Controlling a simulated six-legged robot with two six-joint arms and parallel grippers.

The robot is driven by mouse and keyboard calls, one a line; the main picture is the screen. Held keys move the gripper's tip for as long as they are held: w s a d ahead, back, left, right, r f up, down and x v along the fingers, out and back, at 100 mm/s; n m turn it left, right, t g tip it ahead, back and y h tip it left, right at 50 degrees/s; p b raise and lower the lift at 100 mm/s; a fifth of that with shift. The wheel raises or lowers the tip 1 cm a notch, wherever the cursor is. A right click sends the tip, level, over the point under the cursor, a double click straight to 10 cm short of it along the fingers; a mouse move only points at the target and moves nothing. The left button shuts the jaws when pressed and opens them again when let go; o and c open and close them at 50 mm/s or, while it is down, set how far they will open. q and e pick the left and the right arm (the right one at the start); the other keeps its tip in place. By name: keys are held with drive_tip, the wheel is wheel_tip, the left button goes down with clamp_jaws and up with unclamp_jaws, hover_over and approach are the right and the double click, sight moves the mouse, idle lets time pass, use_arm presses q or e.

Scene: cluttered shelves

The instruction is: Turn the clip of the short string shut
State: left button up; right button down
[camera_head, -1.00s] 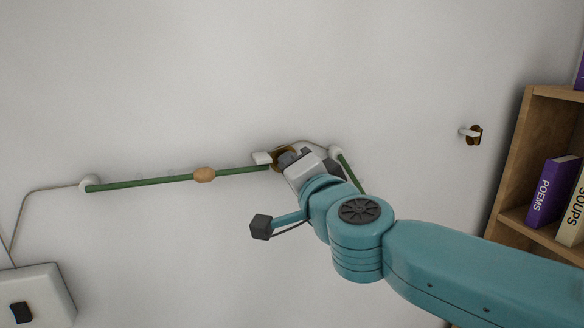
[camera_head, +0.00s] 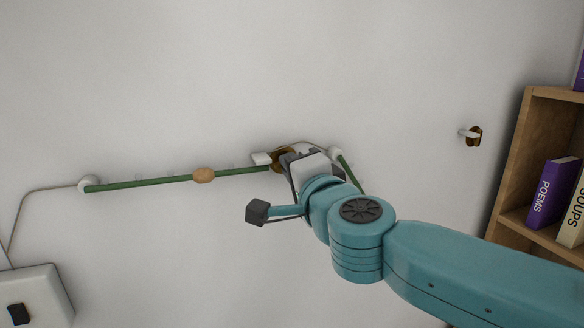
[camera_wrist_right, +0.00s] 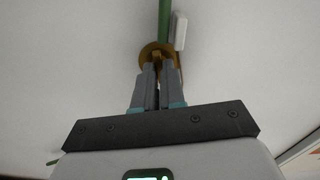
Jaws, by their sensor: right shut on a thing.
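A round brass clip (camera_head: 279,158) sits on the wall at the right end of a green string (camera_head: 140,182). A white tab (camera_head: 262,158) is beside it. My right gripper (camera_head: 287,160) is at the clip and partly covers it in the head view. In the right wrist view, its fingers (camera_wrist_right: 157,68) are close together on the clip's small brass middle piece, with the brass disc (camera_wrist_right: 146,52) behind. The green string (camera_wrist_right: 164,20) and white tab (camera_wrist_right: 180,30) show beyond. My left gripper is not in view.
A tan oval piece (camera_head: 204,175) sits on the string. Another brass clip with a white piece (camera_head: 473,136) is on the wall at right. A wooden shelf (camera_head: 510,190) with books is at far right. A white box (camera_head: 40,290) is at lower left.

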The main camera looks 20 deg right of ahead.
drive_tip(key=c, duration=1.2)
unclamp_jaws()
drive_tip(key=shift+s, duration=0.15)
drive_tip(key=s, duration=1.6)
drive_tip(key=shift+s+d+p, duration=0.1)
drive_tip(key=shift+d+p, duration=0.2)
drive_tip(key=shift+p, duration=0.05)
